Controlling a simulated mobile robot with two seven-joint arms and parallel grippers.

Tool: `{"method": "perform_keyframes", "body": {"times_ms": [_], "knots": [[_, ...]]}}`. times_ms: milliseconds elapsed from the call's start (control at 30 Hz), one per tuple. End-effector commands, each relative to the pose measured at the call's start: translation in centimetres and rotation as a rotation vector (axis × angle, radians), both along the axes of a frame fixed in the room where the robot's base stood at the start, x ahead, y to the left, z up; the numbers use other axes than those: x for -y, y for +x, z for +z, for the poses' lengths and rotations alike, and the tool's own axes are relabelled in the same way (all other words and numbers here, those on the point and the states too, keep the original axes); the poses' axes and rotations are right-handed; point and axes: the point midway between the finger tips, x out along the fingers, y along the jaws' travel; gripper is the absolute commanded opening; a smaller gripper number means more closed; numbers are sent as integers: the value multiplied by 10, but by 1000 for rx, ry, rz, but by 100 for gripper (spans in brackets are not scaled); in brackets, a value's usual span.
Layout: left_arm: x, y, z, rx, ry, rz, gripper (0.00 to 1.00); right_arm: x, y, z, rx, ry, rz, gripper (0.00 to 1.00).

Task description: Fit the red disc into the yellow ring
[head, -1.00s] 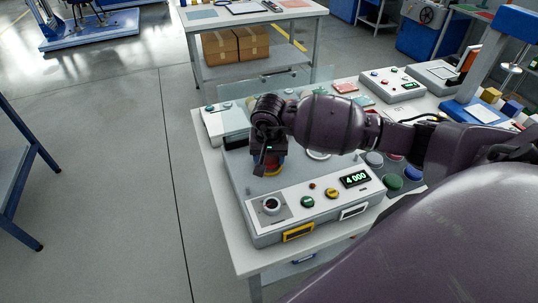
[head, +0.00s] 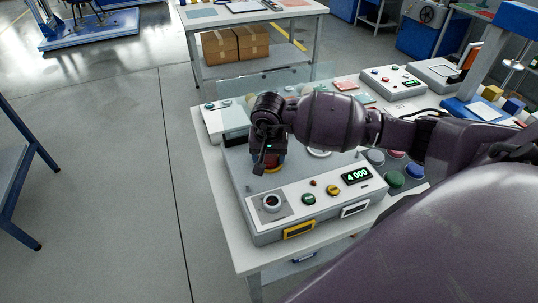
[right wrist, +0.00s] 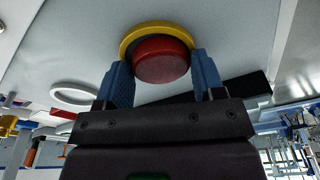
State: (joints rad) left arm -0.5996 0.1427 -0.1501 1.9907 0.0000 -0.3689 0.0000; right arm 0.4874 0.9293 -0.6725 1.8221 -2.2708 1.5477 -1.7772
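The red disc (head: 274,162) is at the yellow ring (head: 271,172) on the grey top of the test station. In the right wrist view the red disc (right wrist: 161,60) lies within the outline of the yellow ring (right wrist: 150,29), which shows behind its far side. The disc stands above the ring's rim; I cannot tell how deep it sits. My right gripper (head: 267,164) is right over it, and in the right wrist view its blue fingers (right wrist: 160,72) stand apart on either side of the disc. My left gripper is out of view.
A white ring (head: 319,152) lies right of the gripper. Coloured discs, including a green one (head: 394,179), lie on a dark pad further right.

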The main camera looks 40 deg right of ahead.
Motion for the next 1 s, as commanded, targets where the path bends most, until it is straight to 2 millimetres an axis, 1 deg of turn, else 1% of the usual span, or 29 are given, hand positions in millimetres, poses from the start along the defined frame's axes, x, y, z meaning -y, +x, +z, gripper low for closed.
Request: {"method": "perform_keyframes", "body": {"times_ms": [33, 100, 500, 633, 833, 867, 1000], "knots": [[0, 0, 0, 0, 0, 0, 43, 1, -3, -5, -11, -3, -1, 75], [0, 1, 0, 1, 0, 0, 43, 2, -3, -5, -12, -5, -2, 84], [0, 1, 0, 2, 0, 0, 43, 4, -6, -8, -21, -10, -4, 84], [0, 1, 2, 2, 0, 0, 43, 4, -6, -6, -22, -11, -4, 84], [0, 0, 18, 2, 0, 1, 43, 3, -5, 10, -18, -8, -4, 84], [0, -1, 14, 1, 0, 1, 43, 3, -4, 16, -12, -10, -1, 84], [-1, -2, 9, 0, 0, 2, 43, -1, -6, 44, -7, -8, 0, 84]]}}
